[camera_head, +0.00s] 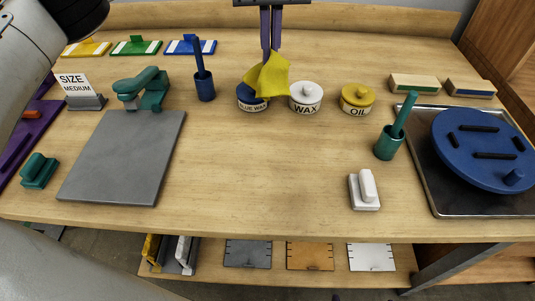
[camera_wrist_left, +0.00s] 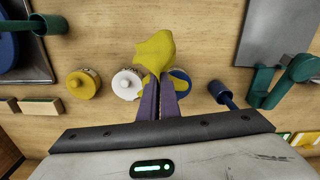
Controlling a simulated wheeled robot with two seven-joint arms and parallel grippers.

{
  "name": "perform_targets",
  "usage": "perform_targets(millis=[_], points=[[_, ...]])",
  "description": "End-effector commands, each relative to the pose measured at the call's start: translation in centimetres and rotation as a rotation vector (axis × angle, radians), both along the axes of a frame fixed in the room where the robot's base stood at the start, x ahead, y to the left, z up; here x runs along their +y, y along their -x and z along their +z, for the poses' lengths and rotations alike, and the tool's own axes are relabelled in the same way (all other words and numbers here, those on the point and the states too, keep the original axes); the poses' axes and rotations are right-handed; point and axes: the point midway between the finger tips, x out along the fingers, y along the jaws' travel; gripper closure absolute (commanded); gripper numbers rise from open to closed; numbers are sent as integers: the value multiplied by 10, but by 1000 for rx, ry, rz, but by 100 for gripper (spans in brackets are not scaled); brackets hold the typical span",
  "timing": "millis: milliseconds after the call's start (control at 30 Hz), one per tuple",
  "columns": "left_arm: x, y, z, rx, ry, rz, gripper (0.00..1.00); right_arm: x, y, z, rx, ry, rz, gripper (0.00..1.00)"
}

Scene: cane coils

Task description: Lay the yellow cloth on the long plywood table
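The yellow cloth (camera_head: 268,76) hangs crumpled from the fingertips of my left gripper (camera_head: 270,50) in the head view. The gripper's two purple fingers are close together on it. The cloth also shows at the fingertips in the left wrist view (camera_wrist_left: 155,52), with the left gripper (camera_wrist_left: 160,82) behind it. It covers part of the blue wax tin; whether it touches the tin I cannot tell. The long plywood table (camera_head: 260,180) lies below. My right gripper is not in view.
The blue wax tin (camera_head: 252,99), white wax tin (camera_head: 306,97) and yellow oil tin (camera_head: 357,99) stand in a row. A grey slab (camera_head: 125,155) lies left, a tray with a blue disc (camera_head: 485,150) right. The table's front middle is bare, left of a white-handled block (camera_head: 364,190).

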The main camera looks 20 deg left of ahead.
Motion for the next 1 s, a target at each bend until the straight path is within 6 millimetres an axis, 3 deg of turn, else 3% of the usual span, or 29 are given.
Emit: perform_targets(millis=[133, 467, 600, 867, 1000], points=[[3, -9, -3, 2, 0, 16, 100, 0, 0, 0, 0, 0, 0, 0], [-3, 15, -43, 3, -2, 11, 100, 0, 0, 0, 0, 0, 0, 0], [-8, 32, -63, 4, 0, 11, 100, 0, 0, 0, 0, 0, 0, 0], [-21, 78, -71, 1, 0, 9, 100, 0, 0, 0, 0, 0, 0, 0], [-28, 100, -88, 4, 1, 10, 100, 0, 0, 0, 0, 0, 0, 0]])
